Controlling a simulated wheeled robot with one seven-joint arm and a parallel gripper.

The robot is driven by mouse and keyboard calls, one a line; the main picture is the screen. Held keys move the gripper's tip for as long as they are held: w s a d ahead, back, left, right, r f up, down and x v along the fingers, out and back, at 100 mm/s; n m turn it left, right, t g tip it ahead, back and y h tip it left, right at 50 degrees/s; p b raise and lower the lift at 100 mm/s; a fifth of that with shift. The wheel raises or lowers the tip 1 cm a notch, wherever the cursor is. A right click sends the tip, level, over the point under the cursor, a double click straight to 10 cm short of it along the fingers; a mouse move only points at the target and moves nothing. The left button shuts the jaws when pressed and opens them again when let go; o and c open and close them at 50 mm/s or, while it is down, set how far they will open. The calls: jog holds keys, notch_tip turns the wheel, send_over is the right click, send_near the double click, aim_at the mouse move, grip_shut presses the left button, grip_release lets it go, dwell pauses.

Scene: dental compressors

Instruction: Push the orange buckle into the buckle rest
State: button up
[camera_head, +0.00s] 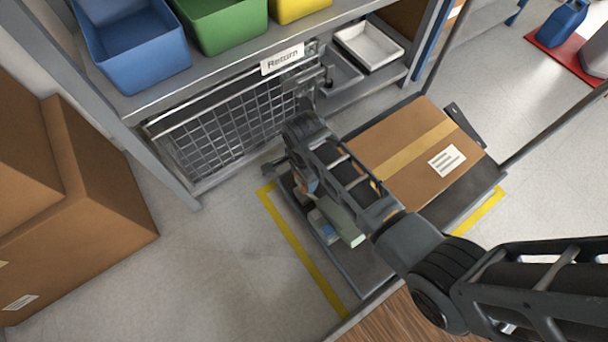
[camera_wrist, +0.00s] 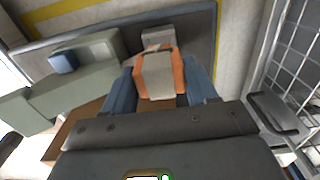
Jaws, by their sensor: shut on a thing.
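The orange buckle (camera_wrist: 178,72), orange at its sides with a pale grey middle, sits between the two blue fingers of my gripper (camera_wrist: 158,88) in the wrist view. My gripper is shut on it. A small light grey block (camera_wrist: 158,35), which may be the buckle rest, stands just beyond the buckle; I cannot tell whether they touch. In the head view my gripper (camera_head: 308,190) is low over the left edge of the dark platform, and my arm hides most of the buckle there.
A grey-green block with a blue part (camera_head: 342,222) lies close beside my gripper. A taped cardboard box (camera_head: 400,150) fills much of the platform (camera_head: 365,275). A wire mesh basket (camera_head: 235,130) stands under the shelf behind. Floor at left is clear up to large cartons (camera_head: 100,190).

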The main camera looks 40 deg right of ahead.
jog(key=shift+f+b, duration=1.5)
jog(key=shift+f, duration=0.7)
jog(key=o, duration=1.2)
jog(key=shift+r+p, duration=2.05)
jog(key=shift+r, duration=1.85)
